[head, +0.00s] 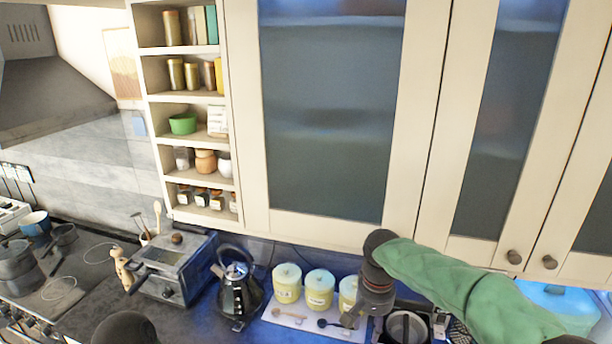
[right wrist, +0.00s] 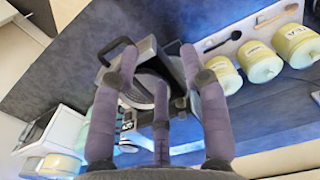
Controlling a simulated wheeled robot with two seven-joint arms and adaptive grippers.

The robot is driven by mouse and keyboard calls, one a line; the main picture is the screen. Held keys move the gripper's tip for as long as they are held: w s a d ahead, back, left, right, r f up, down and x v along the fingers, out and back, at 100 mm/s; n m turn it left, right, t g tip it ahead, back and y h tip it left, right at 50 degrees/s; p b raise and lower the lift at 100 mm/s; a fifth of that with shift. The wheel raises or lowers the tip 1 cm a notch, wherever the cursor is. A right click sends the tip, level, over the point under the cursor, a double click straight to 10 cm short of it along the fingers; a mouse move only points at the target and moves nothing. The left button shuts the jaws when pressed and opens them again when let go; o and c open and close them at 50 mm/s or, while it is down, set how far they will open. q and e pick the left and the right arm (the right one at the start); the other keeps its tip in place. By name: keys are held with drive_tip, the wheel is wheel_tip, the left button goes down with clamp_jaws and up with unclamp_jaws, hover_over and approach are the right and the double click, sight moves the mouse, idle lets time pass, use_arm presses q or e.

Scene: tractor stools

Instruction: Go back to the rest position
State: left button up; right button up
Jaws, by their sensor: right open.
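My right arm, in a green sleeve, comes in from the right in the head view. Its gripper (head: 360,312) hangs over the counter beside the canisters and hides part of the rightmost one. In the right wrist view the gripper's (right wrist: 160,65) purple fingers are spread, with nothing held between them. Beyond them is a dark-framed appliance with a round metal part (right wrist: 148,92); it also shows in the head view (head: 405,326). I cannot tell whether the fingers touch it. My left gripper is not in view.
Cream wall cabinets (head: 420,130) hang just above my right arm. Pale yellow canisters (head: 319,290) stand on a white board with spoons. A black kettle (head: 239,293) and a grey toaster-like appliance (head: 172,268) stand left of them. The stove (head: 70,290) is farther left.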

drive_tip(key=s+a+f+n+y, duration=0.1)
drive_tip(key=s+a+f+y, duration=0.15)
drive_tip(key=f, duration=1.05)
drive_tip(key=s+a+f+y, duration=0.1)
drive_tip(key=s+f, duration=0.3)
drive_tip(key=f, duration=0.9)
drive_tip(key=s+f+m, duration=0.1)
drive_tip(key=s+f, duration=0.6)
drive_tip(key=s, duration=0.2)
drive_tip(key=s+f, duration=0.7)
drive_tip(key=s, duration=0.3)
use_arm(q)
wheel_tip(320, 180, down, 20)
drive_tip(key=b, duration=2)
use_arm(e)
wheel_tip(320, 180, down, 18)
drive_tip(key=w+a, duration=0.2)
drive_tip(key=shift+w+r+n, duration=0.2)
drive_tip(key=shift+w+n, duration=0.2)
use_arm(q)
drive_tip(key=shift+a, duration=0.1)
use_arm(e)
drive_tip(key=shift+y, duration=0.25)
